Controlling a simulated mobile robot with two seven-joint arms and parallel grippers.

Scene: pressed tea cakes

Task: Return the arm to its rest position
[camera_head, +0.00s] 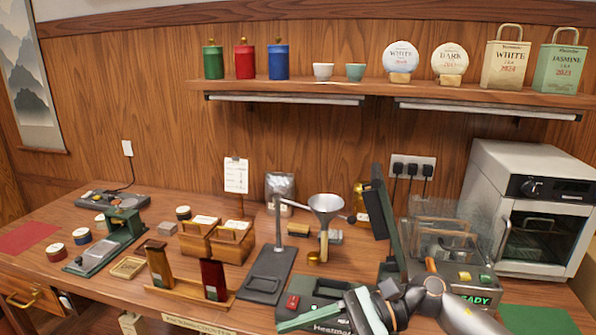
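My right arm comes in from the lower right corner, with dark and light grey links. Its gripper (362,308) is low in front of the table, over or just before the heat sealer (318,294) marked "Heatmate". Its fingertips do not show clearly, so I cannot tell its opening or whether it holds anything. My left arm and gripper are not in view.
A machine with a "READY" display (470,299) stands close beside the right arm. A dark upright panel (378,208) rises behind the gripper. A funnel stand (270,270), wooden boxes (232,243) and a white oven (530,205) crowd the table (110,285).

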